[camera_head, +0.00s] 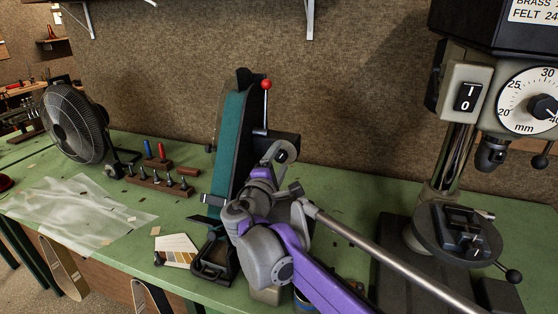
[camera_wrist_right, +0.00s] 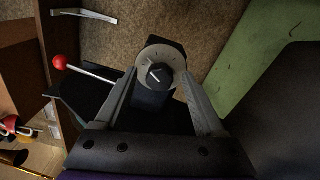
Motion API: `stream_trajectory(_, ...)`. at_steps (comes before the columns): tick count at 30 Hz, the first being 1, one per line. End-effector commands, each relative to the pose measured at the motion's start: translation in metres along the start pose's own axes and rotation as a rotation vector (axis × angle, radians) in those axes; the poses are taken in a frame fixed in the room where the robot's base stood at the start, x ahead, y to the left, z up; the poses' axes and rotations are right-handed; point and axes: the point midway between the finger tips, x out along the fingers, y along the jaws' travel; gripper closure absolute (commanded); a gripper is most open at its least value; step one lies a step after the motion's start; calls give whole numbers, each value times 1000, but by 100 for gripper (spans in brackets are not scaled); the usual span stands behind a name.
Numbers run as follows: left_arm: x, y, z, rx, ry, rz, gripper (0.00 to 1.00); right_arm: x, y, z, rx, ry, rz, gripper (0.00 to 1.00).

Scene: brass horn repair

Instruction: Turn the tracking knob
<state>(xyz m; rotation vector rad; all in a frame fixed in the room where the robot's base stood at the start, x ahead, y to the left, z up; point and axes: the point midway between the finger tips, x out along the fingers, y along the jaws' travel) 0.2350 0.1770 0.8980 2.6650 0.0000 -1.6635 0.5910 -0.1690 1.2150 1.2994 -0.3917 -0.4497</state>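The tracking knob (camera_wrist_right: 159,74) is a small dark knob with a white pointer line on a round grey dial with tick marks. It also shows small in the head view (camera_head: 282,156), on the right side of the upright belt sander (camera_head: 229,140) with the teal belt. My right gripper (camera_wrist_right: 160,76) is open, with one finger on each side of the knob. I see gaps beside the knob; whether the tips touch the dial is unclear. In the head view the purple and grey right arm partly hides the sander's base. My left gripper is not in view.
A lever with a red ball (camera_head: 266,85) rises beside the knob. A drill press (camera_head: 460,220) stands at right, a fan (camera_head: 74,122) at left. A rack of small tools (camera_head: 160,184) and swatch cards (camera_head: 176,250) lie left of the sander on the green bench (camera_head: 340,190).

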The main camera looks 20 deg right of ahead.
Motion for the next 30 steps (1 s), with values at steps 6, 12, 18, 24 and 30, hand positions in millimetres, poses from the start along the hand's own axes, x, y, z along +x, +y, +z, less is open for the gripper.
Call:
stream_trajectory(6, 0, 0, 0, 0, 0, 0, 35, 0, 0, 0, 0, 0, 0, 28)
stream_trajectory(12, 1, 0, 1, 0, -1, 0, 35, -14, 0, -1, 0, 3, 0, 28)
stream_trajectory(18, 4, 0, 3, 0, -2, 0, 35, -54, 0, -1, 1, 5, 0, 28)
stream_trajectory(24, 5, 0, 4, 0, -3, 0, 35, -90, 0, -1, 0, 4, 0, 28)
stream_trajectory(30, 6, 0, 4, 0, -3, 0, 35, -107, 0, 0, 0, 1, 0, 28)
